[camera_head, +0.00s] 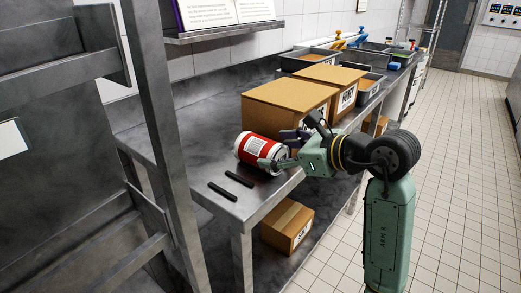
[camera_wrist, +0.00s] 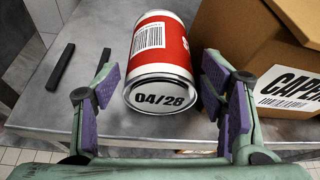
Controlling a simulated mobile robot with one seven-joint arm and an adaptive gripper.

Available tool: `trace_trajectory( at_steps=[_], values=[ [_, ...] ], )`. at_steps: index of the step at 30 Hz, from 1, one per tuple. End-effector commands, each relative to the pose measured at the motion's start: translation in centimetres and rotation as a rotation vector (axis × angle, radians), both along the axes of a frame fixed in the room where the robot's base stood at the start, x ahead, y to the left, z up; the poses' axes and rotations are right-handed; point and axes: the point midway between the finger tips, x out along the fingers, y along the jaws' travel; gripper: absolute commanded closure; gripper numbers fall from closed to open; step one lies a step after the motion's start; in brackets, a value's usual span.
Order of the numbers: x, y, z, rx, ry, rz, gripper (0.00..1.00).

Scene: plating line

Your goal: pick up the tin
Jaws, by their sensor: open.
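The red and white tin (camera_head: 260,149) lies on its side near the front end of the steel table. In the wrist view the tin (camera_wrist: 160,58) shows a barcode on its side and "04/28" on the end facing me. My gripper (camera_head: 285,150) is at the near end of the tin. In the wrist view my gripper (camera_wrist: 165,100) is open, with one purple-padded finger on each side of the tin's near end. I cannot tell whether the right finger touches the tin.
Cardboard boxes stand beside the tin, one labelled "CAPER" (camera_wrist: 255,60); the nearest in the head view (camera_head: 285,106) is close behind it. Two black bars (camera_head: 230,185) lie in front on the table (camera_head: 200,140). A steel rack post (camera_head: 165,140) rises at left.

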Motion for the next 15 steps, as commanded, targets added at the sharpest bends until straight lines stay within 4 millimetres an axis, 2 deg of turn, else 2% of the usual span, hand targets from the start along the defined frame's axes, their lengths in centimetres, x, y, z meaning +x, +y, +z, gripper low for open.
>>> trace_trajectory(
  at_steps=[9, 15],
  values=[
    [2.5, 2.9, -1.8, 0.002, 0.003, 0.003, 0.35],
    [3.2, 3.6, -2.3, 0.0, 0.001, -0.001, 0.35]
  ],
)
